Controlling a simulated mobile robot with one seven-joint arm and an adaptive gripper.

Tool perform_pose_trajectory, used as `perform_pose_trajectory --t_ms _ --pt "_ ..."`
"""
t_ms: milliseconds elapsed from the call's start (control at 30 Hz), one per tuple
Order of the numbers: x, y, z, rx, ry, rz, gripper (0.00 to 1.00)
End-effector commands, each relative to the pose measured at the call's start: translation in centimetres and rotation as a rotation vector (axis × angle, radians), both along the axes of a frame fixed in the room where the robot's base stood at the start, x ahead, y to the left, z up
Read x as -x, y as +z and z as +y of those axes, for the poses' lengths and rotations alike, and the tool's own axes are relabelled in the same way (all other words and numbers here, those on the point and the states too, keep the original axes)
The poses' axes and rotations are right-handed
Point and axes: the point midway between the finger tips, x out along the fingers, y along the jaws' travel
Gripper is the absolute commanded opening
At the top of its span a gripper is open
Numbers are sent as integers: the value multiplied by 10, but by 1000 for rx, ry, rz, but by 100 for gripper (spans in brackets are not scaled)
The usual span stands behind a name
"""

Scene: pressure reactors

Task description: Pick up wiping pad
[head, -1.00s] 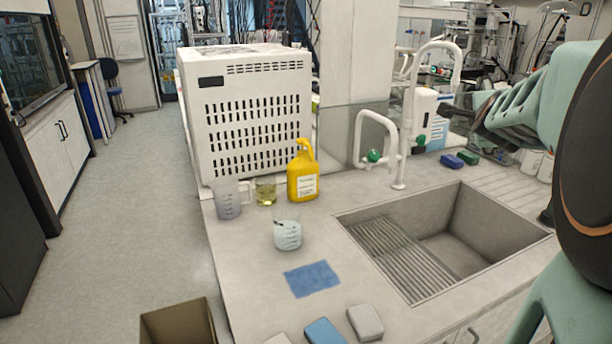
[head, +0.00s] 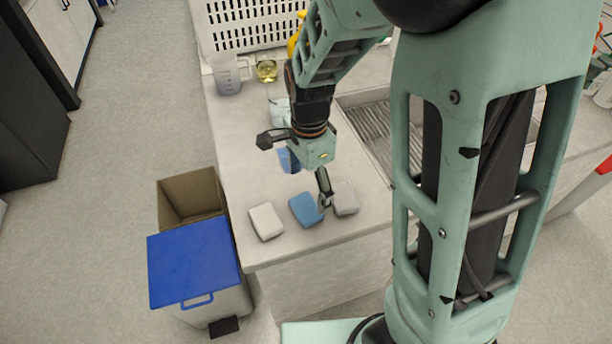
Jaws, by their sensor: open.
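Three flat pads lie in a row near the front edge of the counter in the head view: a white pad (head: 266,222), a blue pad (head: 303,210) and a light grey pad (head: 345,198). My gripper (head: 324,201) is open and points down at the right edge of the blue pad, beside the grey one. Its fingers cover a little of the blue pad's right side. I cannot tell whether they touch it. A blue cloth (head: 287,161) lies behind, partly hidden by my arm.
A clear jug (head: 228,76), a beaker (head: 266,70) and a partly hidden yellow bottle stand farther back. The sink (head: 372,135) is at right.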

Motion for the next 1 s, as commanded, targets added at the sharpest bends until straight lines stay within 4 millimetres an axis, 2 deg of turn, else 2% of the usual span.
perform_pose_trajectory --t_ms 33,267,600,933,1000 --pt "0 -9 0 1 -1 2 82" --pt "0 -25 -1 0 0 -1 82" --pt "-1 -67 -1 0 0 -1 82" --pt "-2 -72 0 -1 -1 -5 82" --pt "-2 -72 -1 -1 -1 -4 74"
